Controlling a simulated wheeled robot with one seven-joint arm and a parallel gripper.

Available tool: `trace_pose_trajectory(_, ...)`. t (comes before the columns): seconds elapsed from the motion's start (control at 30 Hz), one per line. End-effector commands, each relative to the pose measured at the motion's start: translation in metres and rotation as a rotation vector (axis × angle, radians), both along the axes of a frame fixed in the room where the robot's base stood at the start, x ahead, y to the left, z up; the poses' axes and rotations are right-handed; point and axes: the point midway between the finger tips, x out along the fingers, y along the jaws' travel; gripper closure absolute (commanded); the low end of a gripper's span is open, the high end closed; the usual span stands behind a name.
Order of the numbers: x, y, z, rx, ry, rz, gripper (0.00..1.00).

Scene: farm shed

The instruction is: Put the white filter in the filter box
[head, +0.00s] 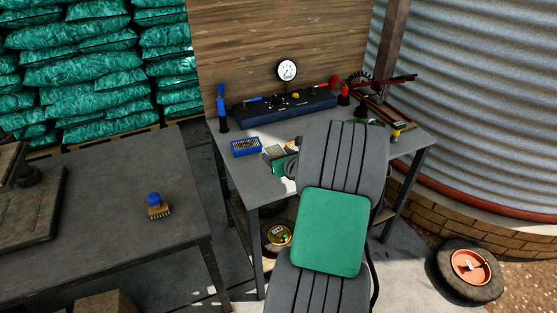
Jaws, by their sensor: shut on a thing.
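My gripper (279,163) is at the left front part of the grey workbench (235,178), low over its top. My own arm covers much of it, and its fingertips are small here. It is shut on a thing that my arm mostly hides. A small pale patch (274,151) shows beside the jaws; I cannot tell whether it is the white filter. A blue open box (246,147) with small contents stands on the bench just left of my gripper, apart from it. I cannot make out for sure which thing is the filter box.
A dark panel (285,109) with a round gauge (287,70) stands at the bench's back. A blue-topped brush (156,206) lies on the left table (105,215). Tools and a red-handled device (375,95) crowd the right end. A tyre (469,272) lies on the floor.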

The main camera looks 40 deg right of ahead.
Motion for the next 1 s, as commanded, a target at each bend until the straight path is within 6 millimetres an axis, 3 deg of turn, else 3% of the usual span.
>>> trace_pose_trajectory(0.03, -0.007, 0.009, 0.023, -0.009, -0.006, 0.000, 0.89)
trace_pose_trajectory(0.1, -0.018, 0.022, 0.043, -0.010, -0.006, 0.000, 0.89)
trace_pose_trajectory(0.3, -0.055, 0.067, 0.066, -0.006, -0.004, 0.000, 0.89)
trace_pose_trajectory(0.57, -0.073, 0.091, 0.075, -0.003, 0.000, 0.002, 0.89)
trace_pose_trajectory(0.67, -0.068, 0.099, 0.079, -0.003, 0.000, 0.028, 0.89)
trace_pose_trajectory(0.77, -0.053, 0.123, 0.085, -0.003, 0.000, 0.090, 0.89)
trace_pose_trajectory(0.87, -0.033, 0.164, 0.094, -0.002, -0.002, 0.188, 0.89)
trace_pose_trajectory(1.0, -0.008, 0.239, 0.107, -0.002, -0.003, 0.360, 0.89)
